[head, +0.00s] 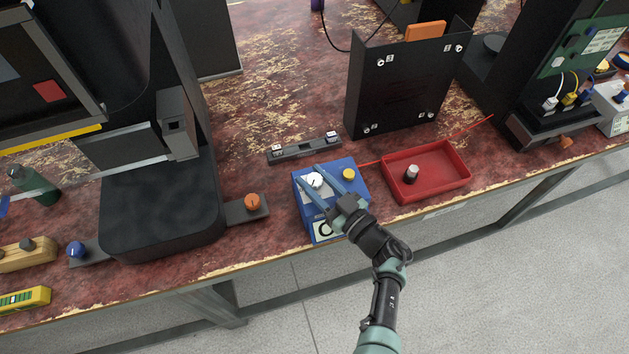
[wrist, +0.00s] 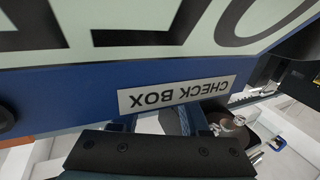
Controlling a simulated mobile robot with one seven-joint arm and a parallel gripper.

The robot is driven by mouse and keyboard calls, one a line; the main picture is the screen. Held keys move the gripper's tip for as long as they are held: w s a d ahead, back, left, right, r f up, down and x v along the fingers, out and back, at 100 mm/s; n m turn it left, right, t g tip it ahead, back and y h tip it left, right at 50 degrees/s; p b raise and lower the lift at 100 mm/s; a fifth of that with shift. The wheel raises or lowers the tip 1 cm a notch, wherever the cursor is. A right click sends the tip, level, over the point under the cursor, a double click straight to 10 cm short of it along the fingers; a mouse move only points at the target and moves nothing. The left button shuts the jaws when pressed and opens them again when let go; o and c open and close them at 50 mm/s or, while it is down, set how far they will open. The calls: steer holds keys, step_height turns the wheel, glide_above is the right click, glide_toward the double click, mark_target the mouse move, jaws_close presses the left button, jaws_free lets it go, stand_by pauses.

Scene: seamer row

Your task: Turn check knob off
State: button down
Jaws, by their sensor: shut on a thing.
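The blue check box (head: 354,195) stands near the table's front edge in the head view. On its top are a white knob (head: 314,180) with a dark pointer mark and a yellow button (head: 349,174). My gripper (head: 310,174) reaches over the box from the front right, its long blue fingers on either side of the white knob, shut on it. In the wrist view the box's front face (wrist: 60,95) fills much of the picture, with an upside-down CHECK BOX label (wrist: 178,94). The knob's setting cannot be read clearly.
A red tray (head: 455,183) holding a small dark and pale cylinder (head: 411,173) stands right of the box. A dark bar with small switches (head: 305,149) lies behind it. An orange knob (head: 252,202) on a dark base is to the left. A black panel (head: 405,85) stands behind.

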steer(key=shift+r+n+g+y+b, duration=0.1)
steer(key=shift+n+g+y+b, duration=0.25)
steer(key=shift+g+y, duration=0.2)
steer(key=shift+c, duration=2.1)
jaws_free()
steer(key=p+v, duration=0.1)
steer(key=v, duration=1.2)
steer(key=shift+p, duration=0.4)
